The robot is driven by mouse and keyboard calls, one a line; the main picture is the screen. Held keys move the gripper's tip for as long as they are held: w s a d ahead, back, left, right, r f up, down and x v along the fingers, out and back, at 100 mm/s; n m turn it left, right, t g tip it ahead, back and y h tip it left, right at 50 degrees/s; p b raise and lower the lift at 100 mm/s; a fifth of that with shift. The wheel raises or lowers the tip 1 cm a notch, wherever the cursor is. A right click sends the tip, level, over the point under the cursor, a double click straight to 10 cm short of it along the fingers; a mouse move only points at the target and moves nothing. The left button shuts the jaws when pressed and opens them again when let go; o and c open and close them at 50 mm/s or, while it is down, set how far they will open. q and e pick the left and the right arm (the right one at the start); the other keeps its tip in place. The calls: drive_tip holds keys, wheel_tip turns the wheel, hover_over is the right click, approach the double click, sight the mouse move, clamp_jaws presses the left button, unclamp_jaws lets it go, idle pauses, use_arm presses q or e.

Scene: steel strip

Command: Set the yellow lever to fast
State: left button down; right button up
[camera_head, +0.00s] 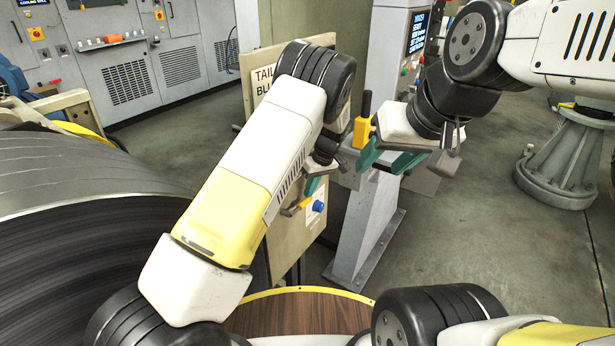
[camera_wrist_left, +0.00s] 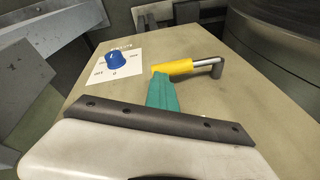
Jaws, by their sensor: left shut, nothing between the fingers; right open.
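The yellow lever (camera_wrist_left: 172,68) is a yellow grip on a grey bent bar on a beige panel, in the left wrist view; in the head view its small yellow end (camera_head: 294,209) shows beside my left gripper. My left gripper (camera_wrist_left: 162,90) is shut and empty, its teal fingertips right at the near side of the yellow grip. I cannot tell if they touch. In the head view the left gripper (camera_head: 313,187) is partly hidden by its own arm. My right gripper (camera_head: 387,160) is open and empty, near the grey post. No "fast" mark is readable.
A blue knob (camera_wrist_left: 121,60) on a white label is beside the lever. A grey post (camera_head: 374,225) stands behind, with a black-topped yellow handle (camera_head: 363,122) near my right gripper. A large steel coil (camera_head: 90,215) is at left. Open floor lies right.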

use_arm(q)
drive_tip(key=shift+s+f, duration=0.1)
drive_tip(key=shift+f, duration=0.35)
drive_tip(key=w+v, duration=0.1)
drive_tip(key=v, duration=0.7)
drive_tip(key=shift+s+r, duration=0.3)
drive_tip(key=shift+s, duration=0.1)
